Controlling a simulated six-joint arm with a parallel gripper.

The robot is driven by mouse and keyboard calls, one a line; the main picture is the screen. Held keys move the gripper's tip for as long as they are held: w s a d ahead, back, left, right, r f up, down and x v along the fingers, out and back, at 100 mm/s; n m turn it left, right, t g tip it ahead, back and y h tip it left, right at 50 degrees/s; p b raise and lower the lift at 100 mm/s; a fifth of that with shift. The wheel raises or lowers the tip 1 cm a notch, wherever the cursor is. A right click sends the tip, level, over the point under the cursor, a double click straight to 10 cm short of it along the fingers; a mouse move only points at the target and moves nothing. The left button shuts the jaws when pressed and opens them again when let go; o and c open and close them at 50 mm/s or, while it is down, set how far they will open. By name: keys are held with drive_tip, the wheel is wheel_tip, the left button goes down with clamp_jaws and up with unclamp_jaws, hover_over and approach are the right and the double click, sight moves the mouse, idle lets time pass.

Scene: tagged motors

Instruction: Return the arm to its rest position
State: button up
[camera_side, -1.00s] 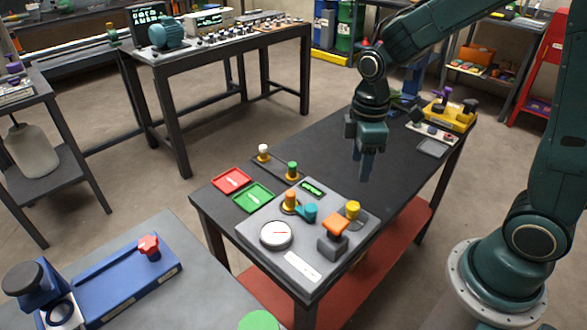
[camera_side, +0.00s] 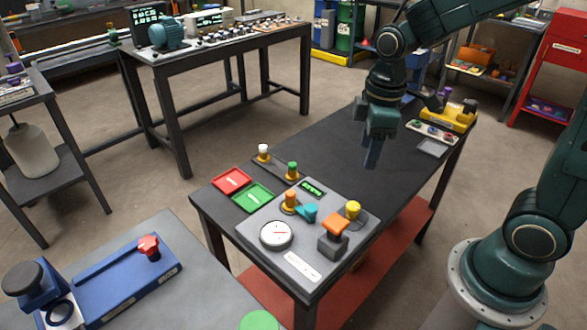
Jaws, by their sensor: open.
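My gripper (camera_side: 372,153) hangs from my dark green arm, pointing down over the middle of the black bench (camera_side: 318,150). Its fingers overlap from this side, and I see nothing held between them. It is apart from the grey panel (camera_side: 290,248), which lies nearer the camera and carries a round gauge (camera_side: 277,235), an orange-topped block (camera_side: 335,226) and a yellow knob (camera_side: 352,209).
A red tray (camera_side: 231,180) and a green tray (camera_side: 253,196) lie at the bench's left edge, near posts with white (camera_side: 263,149) and green (camera_side: 292,168) tops. A yellow fixture (camera_side: 449,115) stands at the far end. The middle bench top is clear.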

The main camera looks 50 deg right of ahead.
drive_tip(key=s+r+m+t, duration=0.4)
drive_tip(key=s+r+m, duration=0.4)
drive_tip(key=s, duration=0.4)
drive_tip(key=shift+s+a+r+t, duration=0.2)
drive_tip(key=shift+r+t, duration=0.2)
drive_tip(key=shift+r, duration=0.3)
drive_tip(key=shift+w, duration=0.1)
drive_tip(key=shift+c, duration=0.2)
idle(0.5)
